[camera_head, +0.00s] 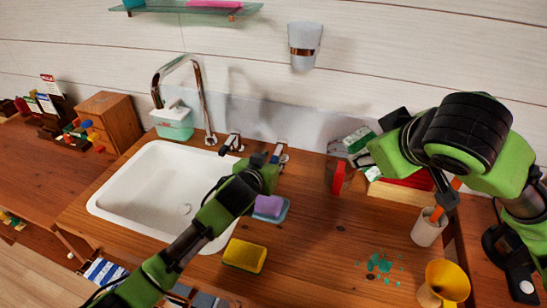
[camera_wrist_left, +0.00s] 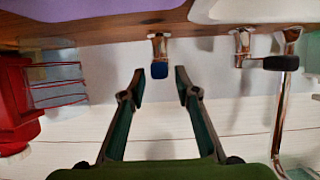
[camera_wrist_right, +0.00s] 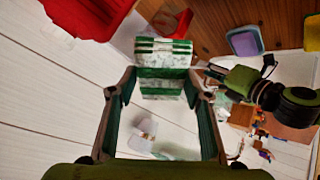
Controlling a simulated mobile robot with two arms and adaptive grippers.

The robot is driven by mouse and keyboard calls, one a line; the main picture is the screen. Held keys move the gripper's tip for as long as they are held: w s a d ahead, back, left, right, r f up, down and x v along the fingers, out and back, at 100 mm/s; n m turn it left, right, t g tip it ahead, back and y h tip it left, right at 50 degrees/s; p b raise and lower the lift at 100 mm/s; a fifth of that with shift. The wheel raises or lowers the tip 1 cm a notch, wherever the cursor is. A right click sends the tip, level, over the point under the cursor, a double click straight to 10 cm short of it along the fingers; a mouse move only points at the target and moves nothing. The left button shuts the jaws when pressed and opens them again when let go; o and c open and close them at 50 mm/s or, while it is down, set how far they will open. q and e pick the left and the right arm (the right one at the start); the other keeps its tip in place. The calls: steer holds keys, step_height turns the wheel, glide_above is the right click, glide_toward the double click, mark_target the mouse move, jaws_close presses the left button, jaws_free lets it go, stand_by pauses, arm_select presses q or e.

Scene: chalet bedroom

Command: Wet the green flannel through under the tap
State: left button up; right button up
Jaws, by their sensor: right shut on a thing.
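The green flannel, striped green and white, (camera_head: 358,138) is held in my right gripper (camera_head: 350,150) above the counter, right of the sink; in the right wrist view the flannel (camera_wrist_right: 163,70) fills the space between the fingertips. The chrome tap (camera_head: 203,100) arches over the back of the white sink (camera_head: 130,190). Two tap handles stand behind the sink, one with a dark knob (camera_head: 232,143) and one with a blue knob (camera_wrist_left: 160,70). My left gripper (camera_head: 272,158) is open and empty, its fingers either side of the blue-knobbed handle but short of it.
A purple sponge on a blue dish (camera_head: 283,212) and a yellow sponge (camera_head: 245,256) lie right of the sink. A teal soap dispenser (camera_head: 173,124) stands behind it. A pot (camera_head: 428,228), a yellow cup (camera_head: 445,282) and teal bits (camera_head: 379,263) are at the right.

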arm_select(q)
steer(key=shift+w+d+f, duration=0.15)
steer(key=shift+w+f, duration=0.05)
steer(key=shift+w, duration=0.35)
jaws_close()
steer(key=shift+s+d+n+y, duration=0.1)
steer(key=shift+d+n+y, duration=0.2)
steer(key=shift+d, duration=0.1)
steer(key=shift+d+n+y+b, duration=0.35)
steer(key=shift+n+y, duration=0.25)
steer(key=shift+y, duration=0.2)
jaws_free()
